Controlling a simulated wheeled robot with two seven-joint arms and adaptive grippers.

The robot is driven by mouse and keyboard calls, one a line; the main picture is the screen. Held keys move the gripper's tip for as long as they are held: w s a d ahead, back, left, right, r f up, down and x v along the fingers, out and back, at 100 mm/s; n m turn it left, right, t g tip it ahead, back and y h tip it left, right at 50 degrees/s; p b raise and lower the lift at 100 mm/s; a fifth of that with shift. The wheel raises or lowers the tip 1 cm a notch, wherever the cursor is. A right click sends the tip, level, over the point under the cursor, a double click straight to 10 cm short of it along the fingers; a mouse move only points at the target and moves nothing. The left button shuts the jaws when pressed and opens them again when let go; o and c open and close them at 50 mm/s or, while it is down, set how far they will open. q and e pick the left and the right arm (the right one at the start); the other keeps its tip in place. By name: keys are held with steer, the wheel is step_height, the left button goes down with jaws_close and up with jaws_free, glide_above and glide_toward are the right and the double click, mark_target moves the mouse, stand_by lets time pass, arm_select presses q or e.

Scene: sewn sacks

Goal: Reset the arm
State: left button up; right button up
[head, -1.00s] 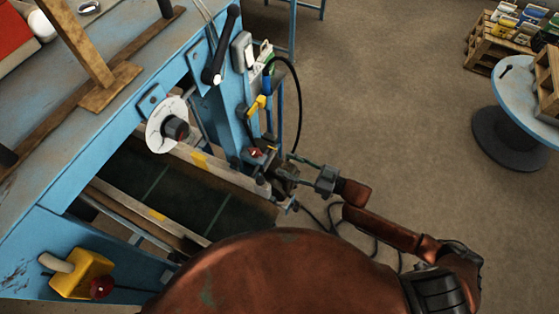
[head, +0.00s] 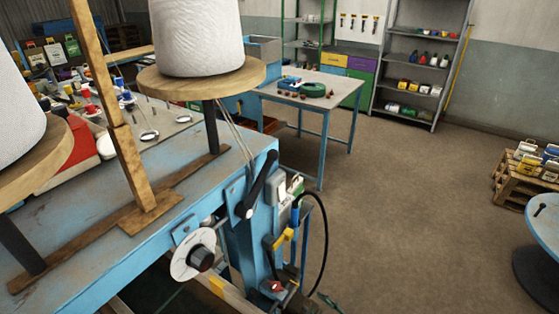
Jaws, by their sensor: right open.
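My right gripper (head: 298,303) shows only as a small dark part at the bottom edge of the head view. It is open, and most of it and its arm are cut off by the frame. It is low beside the blue machine's front corner post, below a yellow knob (head: 285,238) and near a red button (head: 275,287). I cannot tell whether it touches the machine. My left gripper is not in view.
The blue machine (head: 95,268) carries white thread cones (head: 200,38) on wooden discs, a black lever (head: 262,184) and a round dial (head: 194,255). A blue table (head: 345,92), shelves (head: 428,45) and a round blue table (head: 545,222) stand beyond. Floor between is clear.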

steer(key=s+d+f+m+g+h, duration=0.1)
steer(key=s+d+f+m+h, duration=0.3)
steer(key=d+h, duration=0.3)
steer(key=s+d+f+m+g+h, duration=0.2)
steer(key=s+d+f+g, duration=0.15)
steer(key=s+d, duration=0.65)
steer(key=s+d+f+m+g+h, duration=0.2)
steer(key=s+d+g, duration=0.3)
steer(key=s, duration=0.9)
step_height(320, 180, down, 28)
steer(key=s+n, duration=0.1)
steer(key=s, duration=0.1)
steer(key=s+f+g, duration=0.2)
steer(key=s+f, duration=1.7)
steer(key=s, duration=0.1)
steer(key=shift+a+n+y, duration=0.3)
steer(key=shift+y, duration=0.1)
